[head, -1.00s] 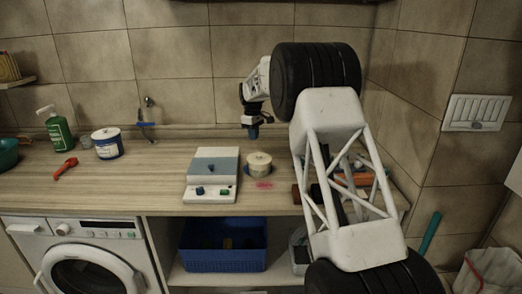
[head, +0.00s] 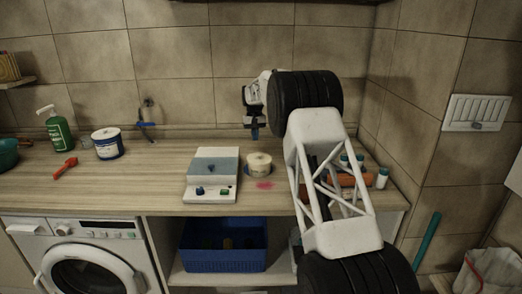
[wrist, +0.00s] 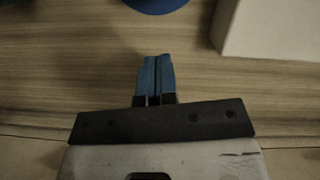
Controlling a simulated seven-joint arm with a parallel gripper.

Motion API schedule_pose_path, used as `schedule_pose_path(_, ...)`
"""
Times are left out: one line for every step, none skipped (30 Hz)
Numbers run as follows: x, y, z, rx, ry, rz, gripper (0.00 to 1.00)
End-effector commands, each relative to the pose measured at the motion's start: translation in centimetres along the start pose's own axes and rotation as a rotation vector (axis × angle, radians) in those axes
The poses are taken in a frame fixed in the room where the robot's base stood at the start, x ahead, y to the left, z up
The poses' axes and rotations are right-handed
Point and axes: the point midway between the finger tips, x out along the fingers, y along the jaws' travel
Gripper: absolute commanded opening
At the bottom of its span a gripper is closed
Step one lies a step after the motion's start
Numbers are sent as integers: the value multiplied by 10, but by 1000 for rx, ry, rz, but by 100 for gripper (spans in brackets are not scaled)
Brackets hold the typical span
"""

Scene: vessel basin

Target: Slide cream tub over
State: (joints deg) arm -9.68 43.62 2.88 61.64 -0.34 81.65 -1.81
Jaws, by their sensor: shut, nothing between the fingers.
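The cream tub (head: 258,163) is a small round tub with a pale lid. It stands upright on the counter, just right of a grey and white device with knobs (head: 212,175). A pinkish-red patch (head: 264,184) lies on the counter in front of it. My gripper (head: 255,134) is behind the tub, near the wall, pointing down and apart from it. In the wrist view its blue fingers (wrist: 154,75) are together with nothing between them. A blue round edge (wrist: 155,4) shows at the top there, perhaps the tub's base; the rest is cut off.
A larger white and blue tub (head: 107,144), a green pump bottle (head: 58,133) and a red tool (head: 65,168) stand or lie at left. Several small white-capped bottles (head: 382,178) are at right, partly behind my arm. The device's pale corner (wrist: 270,28) shows in the wrist view.

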Motion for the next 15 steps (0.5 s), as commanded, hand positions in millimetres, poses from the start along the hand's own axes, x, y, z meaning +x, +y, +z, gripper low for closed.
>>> schedule_pose_path(0, 0, 0, 0, 0, 0, 0)
schedule_pose_path(0, 0, 0, 0, 0, 0, 0)
schedule_pose_path(0, 0, 0, -1, 0, 0, 0)
schedule_pose_path(0, 0, 1, -1, 0, 0, 0)
schedule_pose_path(0, 0, 1, -1, 0, 0, 0)
schedule_pose_path(0, 0, 2, -1, 0, 0, 0)
schedule_pose_path(0, 0, 2, -1, 0, 0, 0)
schedule_pose_path(1, 0, 3, -1, 0, 0, 0)
schedule_pose_path(1, 0, 4, -1, 0, 0, 0)
schedule_pose_path(1, 0, 6, -1, 0, 0, 0)
schedule_pose_path(1, 0, 7, -1, 0, 0, 0)
schedule_pose_path(1, 0, 9, -1, 1, 0, 0)
schedule_pose_path(1, 0, 11, -1, 1, 0, 0)
schedule_pose_path(1, 0, 13, -2, 1, 0, 0)
schedule_pose_path(2, 0, 16, -2, 1, 0, 0)
